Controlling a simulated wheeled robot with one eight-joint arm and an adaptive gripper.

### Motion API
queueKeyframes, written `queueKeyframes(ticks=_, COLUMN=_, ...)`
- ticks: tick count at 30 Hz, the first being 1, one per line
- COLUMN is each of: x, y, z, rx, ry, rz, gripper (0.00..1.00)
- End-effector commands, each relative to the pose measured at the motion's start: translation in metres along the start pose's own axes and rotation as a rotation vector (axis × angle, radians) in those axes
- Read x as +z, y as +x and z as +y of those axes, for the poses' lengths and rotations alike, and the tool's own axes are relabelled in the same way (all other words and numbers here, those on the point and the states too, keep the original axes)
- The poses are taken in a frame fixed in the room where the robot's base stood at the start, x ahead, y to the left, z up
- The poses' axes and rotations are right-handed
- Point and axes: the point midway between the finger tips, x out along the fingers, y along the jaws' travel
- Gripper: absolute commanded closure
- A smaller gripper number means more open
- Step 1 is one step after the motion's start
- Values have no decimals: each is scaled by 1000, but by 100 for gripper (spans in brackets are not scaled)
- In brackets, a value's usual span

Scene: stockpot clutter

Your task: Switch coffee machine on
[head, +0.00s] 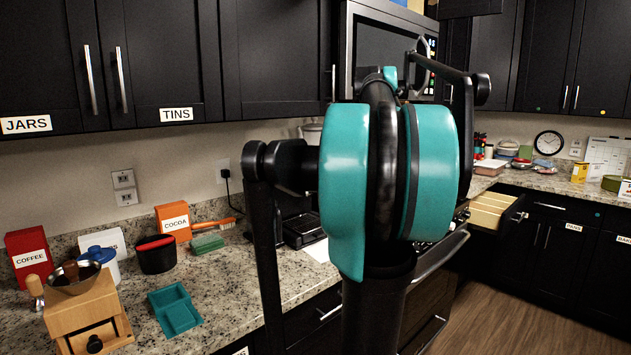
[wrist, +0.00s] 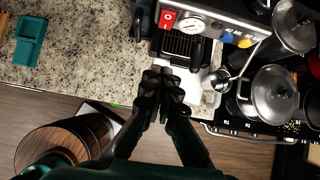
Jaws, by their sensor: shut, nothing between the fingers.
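The coffee machine (wrist: 222,18) is at the top of the wrist view, seen from above. A red rocker switch (wrist: 167,19) sits at the left end of its front panel, beside a round gauge (wrist: 192,25). I cannot tell the switch's position. A dark slatted drip tray (wrist: 182,45) lies below the panel. My gripper (wrist: 167,76) is shut and empty, its fingertips pointing at the machine's front, apart from the switch in the picture. In the head view my arm hides the gripper and most of the machine; a dark part of it (head: 303,230) shows left of the arm.
Metal pots (wrist: 274,93) stand on the stove right of the machine. A teal tray (head: 174,310), a wooden grinder (head: 88,318), a black cup (head: 156,254) and a cocoa box (head: 173,221) are on the left counter. Bare counter (wrist: 85,55) lies left of the machine. A drawer (head: 492,213) stands open at the right.

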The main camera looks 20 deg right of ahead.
Motion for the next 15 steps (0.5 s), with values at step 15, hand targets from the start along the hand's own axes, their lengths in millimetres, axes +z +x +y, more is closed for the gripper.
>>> queueKeyframes(ticks=15, x=1, y=10, z=0, rx=0, ry=6, rz=-1, gripper=100)
